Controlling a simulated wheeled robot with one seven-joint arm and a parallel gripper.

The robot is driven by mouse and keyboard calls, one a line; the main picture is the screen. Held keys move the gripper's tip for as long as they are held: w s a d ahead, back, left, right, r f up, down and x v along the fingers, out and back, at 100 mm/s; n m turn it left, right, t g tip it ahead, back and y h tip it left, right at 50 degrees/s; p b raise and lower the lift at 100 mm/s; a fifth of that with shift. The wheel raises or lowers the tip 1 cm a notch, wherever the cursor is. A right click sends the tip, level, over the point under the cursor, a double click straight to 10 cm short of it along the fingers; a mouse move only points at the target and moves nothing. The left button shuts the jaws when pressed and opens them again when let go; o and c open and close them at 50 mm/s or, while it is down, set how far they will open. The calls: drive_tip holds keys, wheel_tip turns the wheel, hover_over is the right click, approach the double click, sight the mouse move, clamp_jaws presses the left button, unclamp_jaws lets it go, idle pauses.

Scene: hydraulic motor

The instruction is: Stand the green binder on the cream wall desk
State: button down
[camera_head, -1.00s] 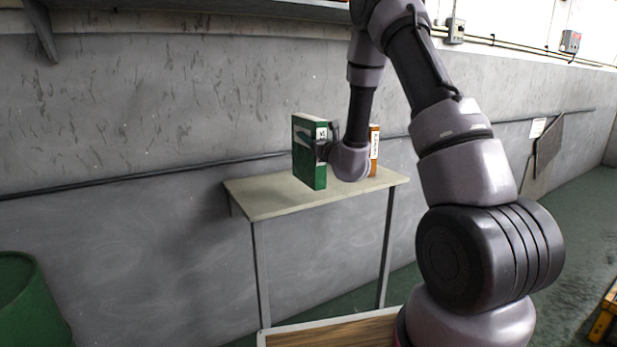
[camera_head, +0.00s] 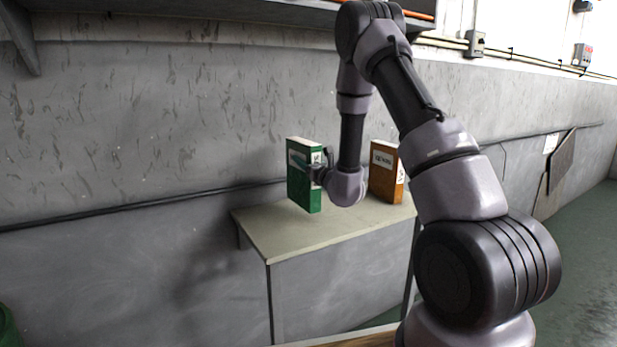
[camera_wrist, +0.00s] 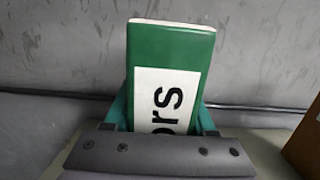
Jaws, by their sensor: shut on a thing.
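The green binder (camera_head: 302,172) is upright in the head view, above the left part of the cream wall desk (camera_head: 285,236). My gripper (camera_head: 318,172) is shut on the binder from its right side. In the wrist view the binder (camera_wrist: 170,60) fills the middle, leaning slightly, with a white label reading "ors" facing me. My gripper's fingers (camera_wrist: 160,118) lie on either side of it. The binder's lower end is close to the desk top; I cannot tell whether it touches. In the wrist view its lower part is hidden behind my gripper.
An orange binder (camera_head: 385,172) stands on the desk to the right of my gripper. A grey wall with a dark pipe runs behind the desk, and a shelf (camera_head: 200,22) hangs above. The desk's front left is clear.

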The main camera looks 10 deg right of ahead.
drive_tip(key=shift+f, duration=2.1)
drive_tip(key=shift+c, duration=1.1)
unclamp_jaws()
drive_tip(key=shift+f, duration=0.15)
drive_tip(key=v, duration=1.2)
drive_tip(key=shift+s, duration=0.1)
